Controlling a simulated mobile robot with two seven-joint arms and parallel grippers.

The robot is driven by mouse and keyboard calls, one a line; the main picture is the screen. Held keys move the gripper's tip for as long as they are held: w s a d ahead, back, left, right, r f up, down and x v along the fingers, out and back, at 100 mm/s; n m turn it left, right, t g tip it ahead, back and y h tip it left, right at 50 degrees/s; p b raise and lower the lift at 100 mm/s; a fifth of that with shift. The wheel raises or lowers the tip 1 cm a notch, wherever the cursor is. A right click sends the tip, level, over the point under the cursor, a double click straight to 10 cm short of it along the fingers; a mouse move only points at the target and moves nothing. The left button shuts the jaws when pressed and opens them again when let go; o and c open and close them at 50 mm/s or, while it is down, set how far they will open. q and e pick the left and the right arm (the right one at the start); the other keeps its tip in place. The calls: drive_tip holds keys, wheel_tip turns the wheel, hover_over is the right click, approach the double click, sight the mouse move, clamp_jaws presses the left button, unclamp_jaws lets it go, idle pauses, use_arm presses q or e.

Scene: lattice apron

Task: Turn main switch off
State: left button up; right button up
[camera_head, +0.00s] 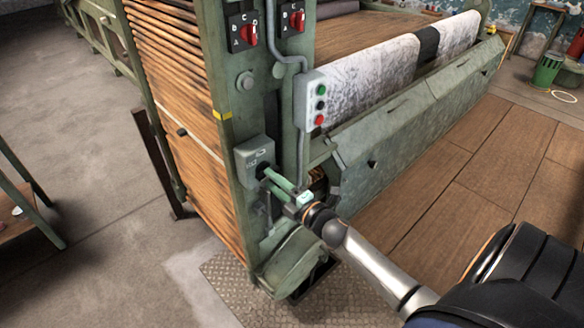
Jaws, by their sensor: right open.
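A grey-green switch box (251,151) is fixed to the front post of the green machine, with a dark round part on its face. I take it for the main switch, but its label is too small to read. My right gripper (272,178) comes in from the lower right, with its pale green fingers pointing at this dark part. The fingers are open and very close to the box; I cannot tell whether they touch it. They partly hide the switch handle, so its position is unclear. My left gripper is out of view.
Two red rotary switches (249,30) sit higher on the post. A grey button box (315,104) with green and red buttons hangs on a conduit above my right gripper. A ribbed metal plate (232,275) lies on the floor below.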

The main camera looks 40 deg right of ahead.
drive_tip(key=s, duration=1.1)
drive_tip(key=shift+d, duration=0.45)
drive_tip(key=s+a+f+m+g+p, duration=0.2)
drive_tip(key=s+a+f+m+g, duration=0.2)
drive_tip(key=s+a+f+m, duration=0.2)
drive_tip(key=s+a+f+m+g+p, duration=0.2)
drive_tip(key=s+a+f+m+g, duration=0.2)
drive_tip(key=a+m, duration=0.7)
drive_tip(key=s+f, duration=0.2)
drive_tip(key=s, duration=0.1)
drive_tip(key=shift+s+a+f+g+y, duration=0.3)
drive_tip(key=shift+a+g+y, duration=0.05)
drive_tip(key=shift+g+y, duration=0.05)
drive_tip(key=shift+d, duration=0.1)
